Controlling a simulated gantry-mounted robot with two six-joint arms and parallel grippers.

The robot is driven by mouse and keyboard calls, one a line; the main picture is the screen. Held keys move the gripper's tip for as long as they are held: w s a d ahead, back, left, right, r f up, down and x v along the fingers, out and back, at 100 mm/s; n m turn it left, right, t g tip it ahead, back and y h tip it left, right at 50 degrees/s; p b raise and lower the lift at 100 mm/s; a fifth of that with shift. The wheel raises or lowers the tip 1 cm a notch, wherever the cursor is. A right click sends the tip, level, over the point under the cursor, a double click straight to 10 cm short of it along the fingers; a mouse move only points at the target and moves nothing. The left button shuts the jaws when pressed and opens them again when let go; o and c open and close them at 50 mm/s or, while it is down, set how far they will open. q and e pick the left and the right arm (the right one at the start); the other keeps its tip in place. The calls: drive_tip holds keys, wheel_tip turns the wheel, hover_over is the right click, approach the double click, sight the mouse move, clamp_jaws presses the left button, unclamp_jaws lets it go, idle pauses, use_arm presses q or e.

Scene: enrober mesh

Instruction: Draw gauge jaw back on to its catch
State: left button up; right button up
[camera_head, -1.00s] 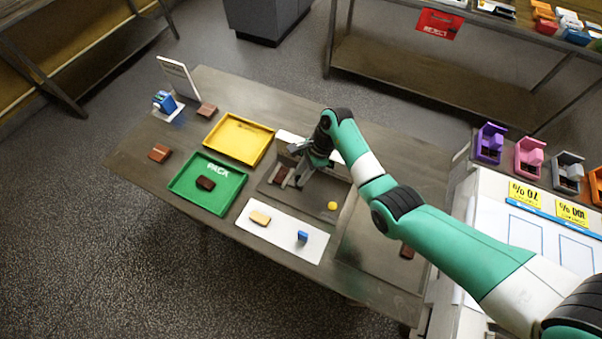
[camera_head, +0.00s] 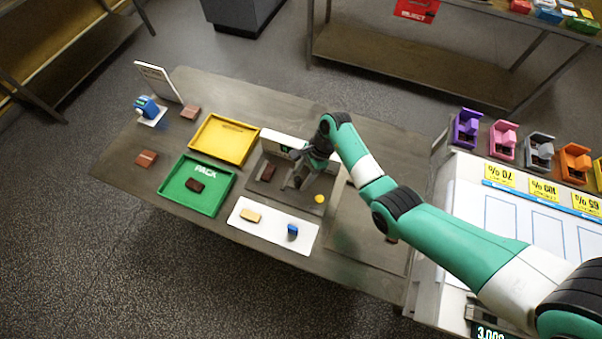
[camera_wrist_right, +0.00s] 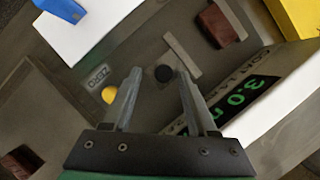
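The gauge (camera_head: 277,197) is a dark plate with a white display housing (camera_head: 286,141) along its back; green digits (camera_wrist_right: 245,98) show in the right wrist view. My right gripper (camera_wrist_right: 159,72) is open, with one finger on each side of the knob and gaps showing. It hangs over the gauge in the head view (camera_head: 299,184). I cannot make out the catch. My left gripper is out of view.
A yellow button (camera_head: 319,198) is on the gauge plate beside my right gripper.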

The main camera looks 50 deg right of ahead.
drive_tip(key=shift+w, duration=0.1)
drive_tip(key=shift+d+r, duration=0.1)
drive_tip(key=shift+r, duration=0.2)
drive_tip(key=p+v, duration=0.2)
drive_tip(key=v, duration=0.9)
drive_tip(key=shift+p, duration=0.4)
